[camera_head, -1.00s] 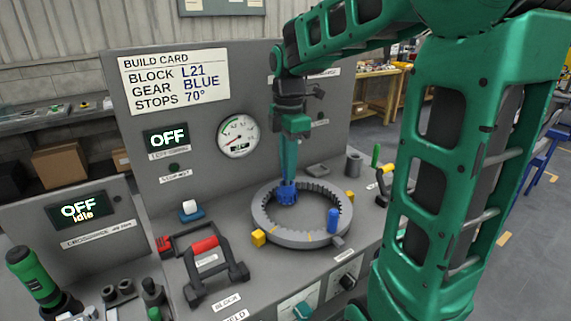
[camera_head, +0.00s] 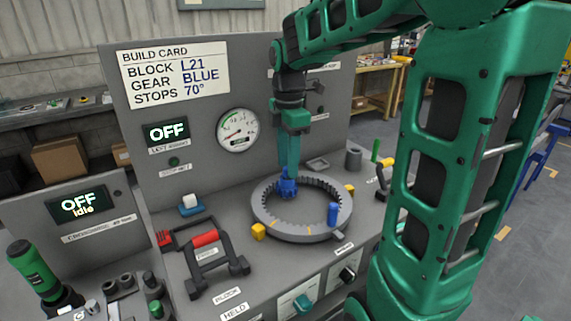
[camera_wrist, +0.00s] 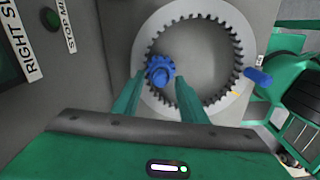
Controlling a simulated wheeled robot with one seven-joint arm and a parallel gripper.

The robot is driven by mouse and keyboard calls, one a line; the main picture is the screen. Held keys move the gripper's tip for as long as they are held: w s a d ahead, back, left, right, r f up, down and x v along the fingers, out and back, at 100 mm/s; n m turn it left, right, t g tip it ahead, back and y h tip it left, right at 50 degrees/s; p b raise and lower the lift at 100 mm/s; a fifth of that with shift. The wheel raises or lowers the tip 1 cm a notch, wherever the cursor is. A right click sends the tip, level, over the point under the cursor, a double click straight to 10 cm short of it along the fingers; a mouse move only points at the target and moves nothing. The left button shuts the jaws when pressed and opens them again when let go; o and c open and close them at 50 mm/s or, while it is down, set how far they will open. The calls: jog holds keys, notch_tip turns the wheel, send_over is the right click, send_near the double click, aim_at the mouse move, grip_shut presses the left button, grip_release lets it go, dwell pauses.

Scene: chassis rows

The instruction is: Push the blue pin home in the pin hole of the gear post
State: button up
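A blue gear (camera_head: 287,189) sits inside the toothed grey ring (camera_head: 262,222), near its far left side. In the wrist view a blue round-headed pin (camera_wrist: 160,71) stands at the gear's middle; how deep it sits cannot be told. My gripper (camera_head: 288,171) points down right over the gear. In the wrist view its two green fingers (camera_wrist: 159,76) are apart, one on each side of the pin head, with gaps showing. The post and its hole are hidden under the gear and pin.
A yellow block (camera_head: 258,231) sits by the ring's left edge and another (camera_head: 349,190) by its right. A red-gripped handle (camera_head: 205,239) stands at front left. The upright panel with a gauge (camera_head: 237,131) rises behind the ring.

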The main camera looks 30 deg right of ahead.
notch_tip(320, 180, up, 10)
dwell(0.4)
jog(key=shift+f, duration=0.1)
